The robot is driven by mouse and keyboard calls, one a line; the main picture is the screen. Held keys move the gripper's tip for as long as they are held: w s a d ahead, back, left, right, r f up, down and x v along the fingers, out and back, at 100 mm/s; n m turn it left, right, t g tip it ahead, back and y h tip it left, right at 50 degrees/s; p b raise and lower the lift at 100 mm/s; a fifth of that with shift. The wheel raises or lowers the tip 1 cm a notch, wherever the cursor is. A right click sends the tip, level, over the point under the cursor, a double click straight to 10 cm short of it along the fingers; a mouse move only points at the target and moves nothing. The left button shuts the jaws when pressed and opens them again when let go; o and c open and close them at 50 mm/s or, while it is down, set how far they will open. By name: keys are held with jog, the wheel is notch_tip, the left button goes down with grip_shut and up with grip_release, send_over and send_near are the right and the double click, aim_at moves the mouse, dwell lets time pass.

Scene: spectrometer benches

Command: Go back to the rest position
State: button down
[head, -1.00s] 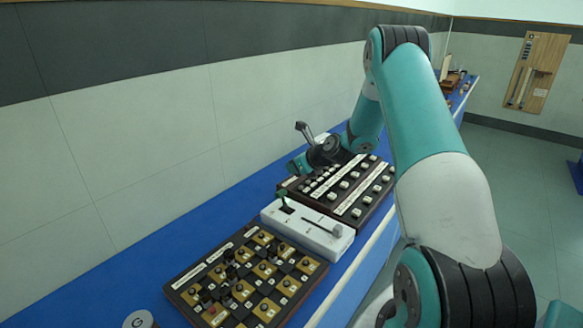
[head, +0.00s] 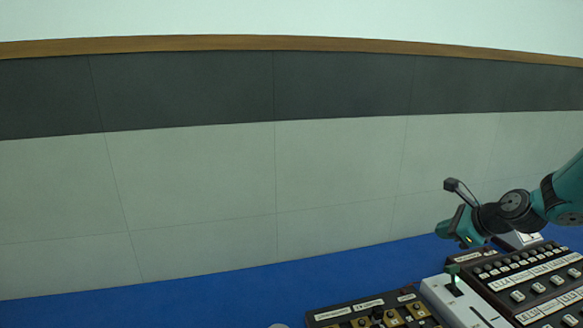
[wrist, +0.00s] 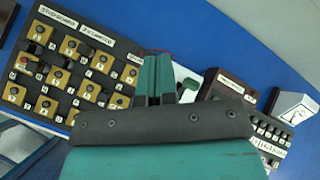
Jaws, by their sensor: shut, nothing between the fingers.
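My gripper (head: 458,232) is at the right of the head view, above the back of the blue bench and beyond the white slider box. Its fingers are shut and empty. In the wrist view the two teal fingers (wrist: 158,80) lie side by side. They cover part of the white box behind them. My arm reaches in from the right edge of the head view.
The blue bench (head: 230,295) holds a board with brass-coloured squares and knobs (head: 361,319), the white slider box (head: 451,293) and a dark button panel (head: 540,284). A pale wedge-shaped block (wrist: 292,107) shows in the wrist view. A tiled wall (head: 200,185) stands behind the bench.

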jog(key=s+a+r+n+g+y+b, duration=0.1)
jog(key=s+a+r+n+g, duration=0.15)
jog(key=s+a+n, duration=0.55)
jog(key=s+a+r+n+g+y+b, duration=0.1)
jog(key=s+a+r+n+g, duration=0.2)
jog(key=a+n, duration=0.5)
jog(key=s+a+r+n+g+h, duration=0.1)
jog(key=s+a+n, duration=0.3)
jog(key=s+n, duration=0.4)
jog(key=s+a+r+n+g+h+b, duration=0.1)
jog(key=s+a+n, duration=0.4)
jog(key=s, duration=1)
jog(key=n+g, duration=0.1)
jog(key=n, duration=0.2)
jog(key=shift+a+n+b, duration=0.15)
jog(key=shift+n+b, duration=0.15)
jog(key=shift+r, duration=0.1)
